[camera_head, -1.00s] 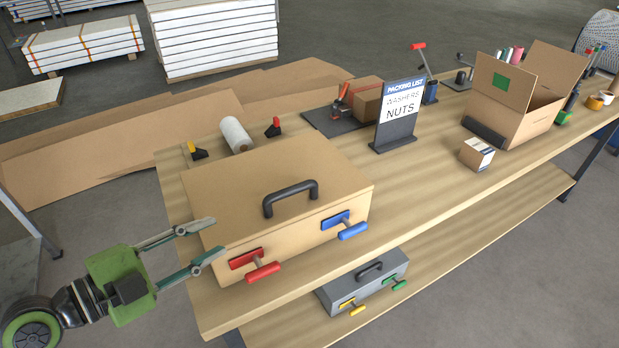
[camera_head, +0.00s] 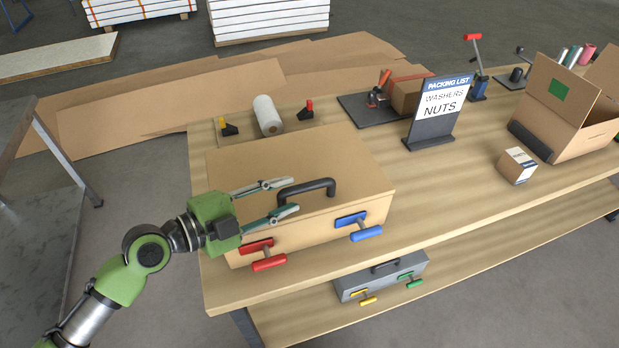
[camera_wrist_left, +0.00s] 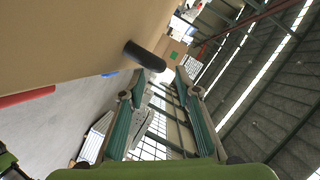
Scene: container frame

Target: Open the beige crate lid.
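The beige crate (camera_head: 345,225) stands on the workbench with its lid (camera_head: 335,150) closed. The lid has a dark handle (camera_head: 306,189) near its front edge. A red latch (camera_head: 268,256) and a blue latch (camera_head: 362,227) sit on the crate's front face. My left gripper (camera_head: 291,197) is open, its two fingers pointing at the left end of the handle. In the left wrist view the handle (camera_wrist_left: 145,56) shows between and beyond the open fingertips, and nothing is held. I cannot tell from the views whether a finger touches the handle. My right gripper is not in view.
A grey crate (camera_head: 375,283) with yellow and green latches sits on the lower shelf. A packing list sign (camera_head: 437,108), a small box (camera_head: 517,166) and an open carton (camera_head: 570,110) stand on the bench to the right. A white roll (camera_head: 268,116) is behind the crate.

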